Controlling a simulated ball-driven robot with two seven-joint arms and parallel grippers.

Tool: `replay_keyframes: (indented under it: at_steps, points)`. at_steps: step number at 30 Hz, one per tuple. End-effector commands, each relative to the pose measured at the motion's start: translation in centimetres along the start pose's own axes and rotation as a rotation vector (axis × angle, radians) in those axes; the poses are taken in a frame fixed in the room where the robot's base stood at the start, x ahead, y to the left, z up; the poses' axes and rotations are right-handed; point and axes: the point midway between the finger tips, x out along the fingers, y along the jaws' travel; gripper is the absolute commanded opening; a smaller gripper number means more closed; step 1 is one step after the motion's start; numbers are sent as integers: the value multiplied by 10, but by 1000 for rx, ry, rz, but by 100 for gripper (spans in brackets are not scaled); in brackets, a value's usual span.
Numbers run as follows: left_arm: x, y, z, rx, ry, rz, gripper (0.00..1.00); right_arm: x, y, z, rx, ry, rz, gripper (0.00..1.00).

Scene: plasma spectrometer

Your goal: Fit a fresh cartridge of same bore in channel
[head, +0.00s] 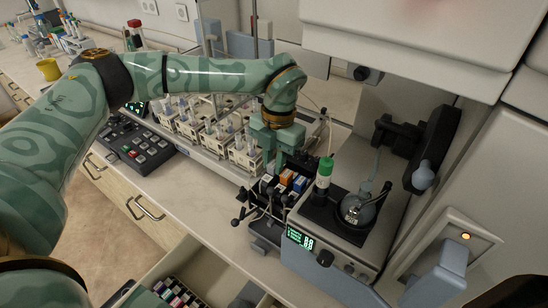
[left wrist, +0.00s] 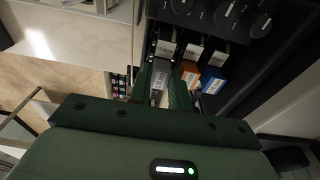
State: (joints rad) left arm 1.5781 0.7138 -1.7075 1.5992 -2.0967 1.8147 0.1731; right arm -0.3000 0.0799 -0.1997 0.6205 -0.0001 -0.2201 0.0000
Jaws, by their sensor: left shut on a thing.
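My left gripper (head: 272,169) reaches down over the black cartridge block (head: 258,228) at the front of the instrument. In the left wrist view, its two green fingers (left wrist: 162,92) are shut on a grey-white cartridge (left wrist: 160,80). This cartridge is in line with the row of channels, left of an orange cartridge (left wrist: 190,76) and a blue cartridge (left wrist: 212,85). The orange one (head: 287,177) and blue one (head: 300,183) also show in the head view. I cannot tell how deep the held cartridge sits. My right gripper is not in view.
An open drawer below holds several coloured cartridges (head: 178,295). A green-capped bottle (head: 324,172) stands on the instrument (head: 330,262) to the right.

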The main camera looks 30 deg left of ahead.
Motion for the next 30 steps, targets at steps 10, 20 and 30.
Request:
replay_keyframes:
  at_steps: [10,20,30]
  points:
    - [9,0,1,0,1,0,0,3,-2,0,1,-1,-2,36]
    - [10,0,1,0,0,0,22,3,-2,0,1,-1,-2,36]
    - [9,0,1,0,0,0,45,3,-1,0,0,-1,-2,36]
